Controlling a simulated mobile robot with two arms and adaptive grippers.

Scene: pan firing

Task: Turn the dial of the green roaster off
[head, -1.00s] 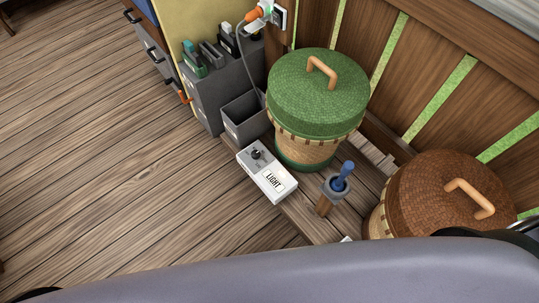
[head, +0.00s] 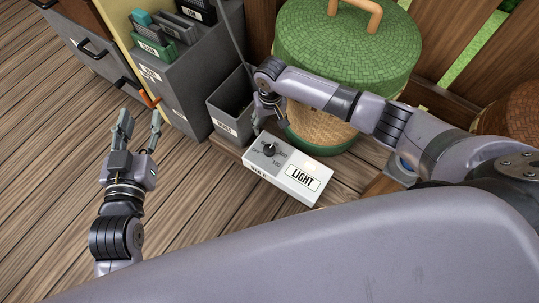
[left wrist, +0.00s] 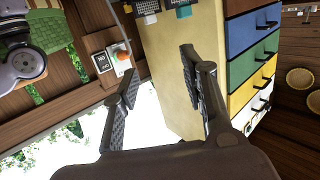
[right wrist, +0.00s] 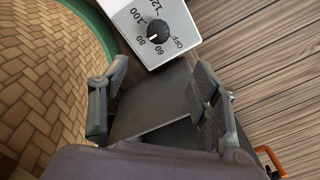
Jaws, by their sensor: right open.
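The green roaster is a woven basket with a green tiled lid (head: 345,50) and an orange handle. A white control box (head: 290,173) labelled LIGHT stands in front of it. Its black dial (head: 270,150) also shows in the right wrist view (right wrist: 158,30), ringed by OFF, 60, 80, 100 and 120; its white mark seems to point towards 60 or 80, not OFF. My right gripper (head: 262,115) is open and empty, just behind the dial and apart from it. My left gripper (head: 139,128) is open and empty over the floor at left.
Grey bins (head: 180,90) with tools stand left of the roaster, and an open grey box (head: 232,105) lies beside the control box. A brown-lidded basket (head: 508,108) is at the right edge. The wooden floor at left is clear.

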